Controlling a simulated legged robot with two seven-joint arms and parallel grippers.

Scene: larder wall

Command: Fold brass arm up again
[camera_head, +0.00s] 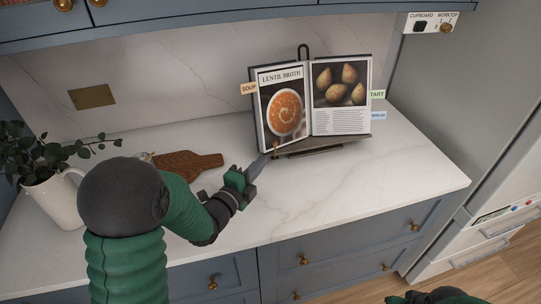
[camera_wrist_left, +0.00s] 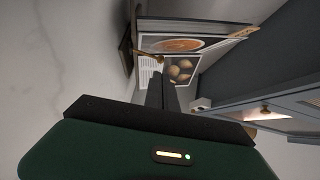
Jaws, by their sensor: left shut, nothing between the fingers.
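An open cookbook (camera_head: 335,125) leans on a dark stand (camera_head: 325,150) on the marble worktop. A small brass arm (camera_head: 275,148) shows at the lower left of the book, in front of the soup page. In the left wrist view its brass end (camera_wrist_left: 159,58) lies just beyond my fingertips, near the page edge. My left gripper (camera_head: 266,160) is shut and empty, close to the brass arm. Its shut fingers also show in the left wrist view (camera_wrist_left: 161,88). I cannot tell whether they touch the brass. A green and black part of my right arm (camera_head: 437,296) shows at the bottom edge.
A wooden board (camera_head: 187,164) lies left of the gripper. A white jug (camera_head: 57,200) with leafy stems stands at the far left. The worktop right of the stand is clear.

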